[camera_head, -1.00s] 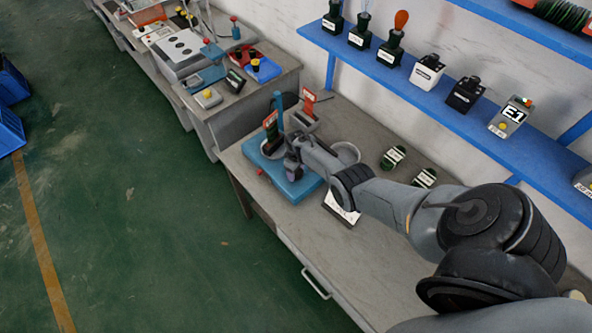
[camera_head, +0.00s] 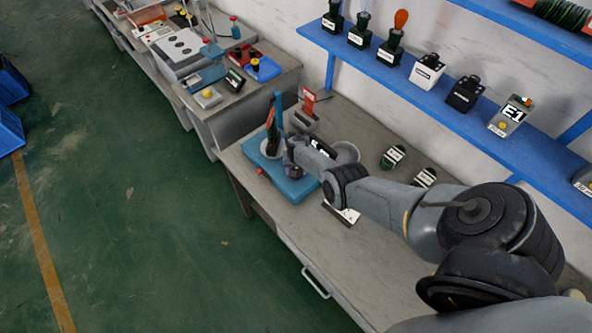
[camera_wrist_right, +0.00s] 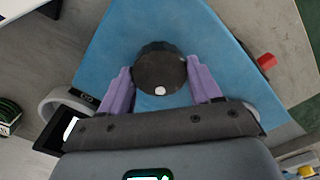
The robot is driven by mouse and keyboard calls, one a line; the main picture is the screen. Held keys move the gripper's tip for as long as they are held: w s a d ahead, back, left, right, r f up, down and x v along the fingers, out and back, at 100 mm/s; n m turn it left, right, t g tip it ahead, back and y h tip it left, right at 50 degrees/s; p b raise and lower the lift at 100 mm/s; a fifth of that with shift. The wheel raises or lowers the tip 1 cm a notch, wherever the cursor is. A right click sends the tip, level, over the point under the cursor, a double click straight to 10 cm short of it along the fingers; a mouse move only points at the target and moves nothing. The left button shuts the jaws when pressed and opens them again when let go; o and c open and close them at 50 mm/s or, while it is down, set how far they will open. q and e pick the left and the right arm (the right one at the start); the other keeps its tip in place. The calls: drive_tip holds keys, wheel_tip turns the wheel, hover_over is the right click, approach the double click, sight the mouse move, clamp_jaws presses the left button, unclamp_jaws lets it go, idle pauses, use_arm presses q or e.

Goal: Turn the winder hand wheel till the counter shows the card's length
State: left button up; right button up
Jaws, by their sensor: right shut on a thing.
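The winder has a blue base (camera_head: 299,188) on the bench, and its blue plate (camera_wrist_right: 222,48) fills the middle of the right wrist view. The round black hand wheel (camera_wrist_right: 160,72), with a pale spot on its rim, sits between the purple fingers of my right gripper (camera_wrist_right: 160,85), which is shut on it. In the head view my right gripper (camera_head: 291,160) is over the base, and the arm hides the wheel. The white card (camera_head: 342,212) lies on the bench, partly under my arm. A dark counter-like box (camera_wrist_right: 86,99) is at the wrist view's left; its digits are unreadable. My left gripper is out of view.
A red stand (camera_head: 308,102) and green-black coils (camera_head: 392,158) are on the bench (camera_head: 300,240). A blue shelf (camera_head: 400,80) with stamps and boxes runs above. A red knob (camera_wrist_right: 267,61) protrudes at the base's edge. The front of the bench is clear.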

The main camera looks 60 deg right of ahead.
drive_tip(key=shift+f+m, duration=0.1)
drive_tip(key=shift+m, duration=1)
drive_tip(key=o, duration=1.1)
drive_tip(key=shift+c, duration=0.2)
